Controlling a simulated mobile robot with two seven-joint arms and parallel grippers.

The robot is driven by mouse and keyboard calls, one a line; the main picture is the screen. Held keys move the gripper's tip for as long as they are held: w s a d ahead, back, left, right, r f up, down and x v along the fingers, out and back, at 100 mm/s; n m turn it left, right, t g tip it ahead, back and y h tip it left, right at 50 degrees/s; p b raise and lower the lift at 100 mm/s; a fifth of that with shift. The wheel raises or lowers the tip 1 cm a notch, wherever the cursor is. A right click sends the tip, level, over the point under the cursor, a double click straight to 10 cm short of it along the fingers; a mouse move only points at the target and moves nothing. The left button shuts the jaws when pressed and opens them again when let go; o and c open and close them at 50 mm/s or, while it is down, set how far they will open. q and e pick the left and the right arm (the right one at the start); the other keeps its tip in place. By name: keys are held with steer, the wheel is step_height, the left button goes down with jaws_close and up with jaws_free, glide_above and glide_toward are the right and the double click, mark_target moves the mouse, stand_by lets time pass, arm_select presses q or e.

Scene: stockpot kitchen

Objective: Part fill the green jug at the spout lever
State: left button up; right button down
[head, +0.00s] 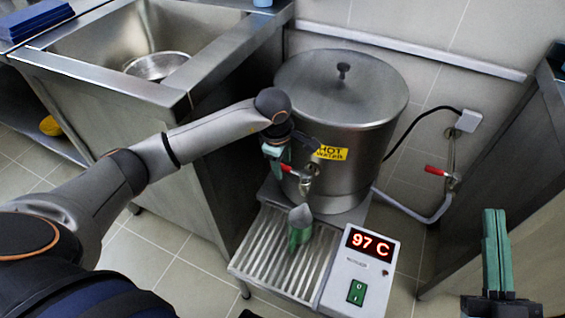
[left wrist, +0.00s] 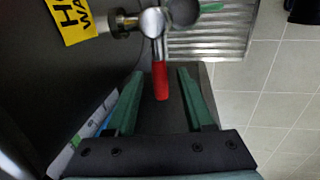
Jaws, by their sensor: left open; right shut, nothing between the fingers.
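The green jug (head: 299,236) stands on the slatted drip tray below the spout (head: 305,184) of the steel hot water urn (head: 345,100). Part of the jug also shows at the top of the left wrist view (left wrist: 184,12). The red spout lever (head: 289,169) sticks out toward my left gripper (head: 277,152). In the left wrist view the lever (left wrist: 160,82) lies between the open green fingers, with a gap on each side. My right gripper (head: 497,240) is shut and empty at the lower right, away from the urn. The water level in the jug cannot be seen.
The drip tray (head: 262,258) sits beside a box reading 97 C (head: 372,243) with a green switch. A second red-handled valve (head: 436,171) is on the wall pipe at right. A steel sink (head: 110,45) with a pan (head: 157,66) stands at left. A counter side bounds the right.

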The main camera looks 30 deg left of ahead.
arm_select(q)
steer(key=shift+c, duration=0.2)
jaws_close()
stand_by(1.1)
